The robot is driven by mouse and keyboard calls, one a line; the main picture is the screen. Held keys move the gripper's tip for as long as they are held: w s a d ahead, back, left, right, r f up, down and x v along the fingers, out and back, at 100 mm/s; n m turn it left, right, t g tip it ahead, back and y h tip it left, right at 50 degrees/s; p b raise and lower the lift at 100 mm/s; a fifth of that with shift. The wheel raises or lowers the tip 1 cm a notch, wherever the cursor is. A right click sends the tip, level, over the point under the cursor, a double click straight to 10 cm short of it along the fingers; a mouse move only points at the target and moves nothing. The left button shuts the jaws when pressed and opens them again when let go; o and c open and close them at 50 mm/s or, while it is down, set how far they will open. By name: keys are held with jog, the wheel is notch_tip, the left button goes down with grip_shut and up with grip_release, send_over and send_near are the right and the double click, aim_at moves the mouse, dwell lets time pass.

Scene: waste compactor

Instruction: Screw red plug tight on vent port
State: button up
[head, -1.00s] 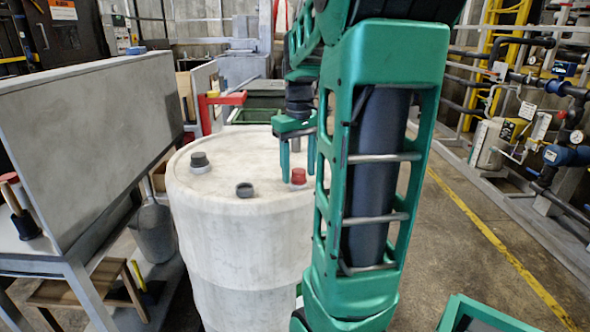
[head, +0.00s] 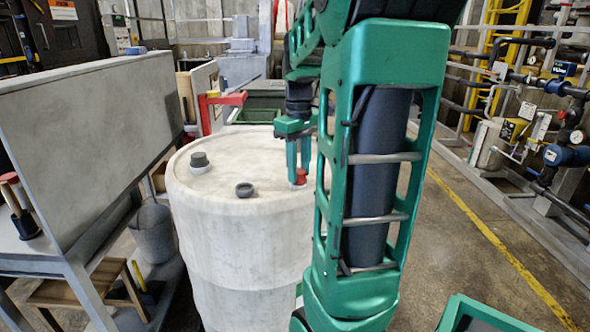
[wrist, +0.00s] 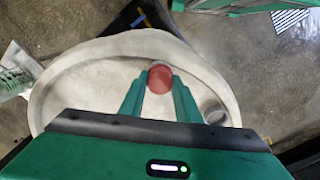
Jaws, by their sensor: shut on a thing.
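A red plug (head: 300,177) sits on top of the white drum (head: 240,255), near its right side. My gripper (head: 298,178) points down over it and is shut on the plug. In the wrist view the red plug (wrist: 160,79) lies between the two green fingertips (wrist: 160,83). In the head view the fingers partly cover it. The vent port under the plug is hidden, so I cannot tell how far the plug is screwed in.
A grey cap (head: 199,162) and an open-looking dark fitting (head: 245,190) stand on the drum top. A grey panelled bench (head: 90,140) is at left, with a bucket (head: 152,235) beside it.

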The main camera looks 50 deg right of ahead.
jog(key=shift+c, duration=0.6)
jog(key=m, duration=0.4)
jog(key=shift+m, duration=0.4)
jog(key=shift+m, duration=0.3)
jog(key=m, duration=0.5)
jog(key=shift+f, duration=0.1)
jog(key=m, duration=0.5)
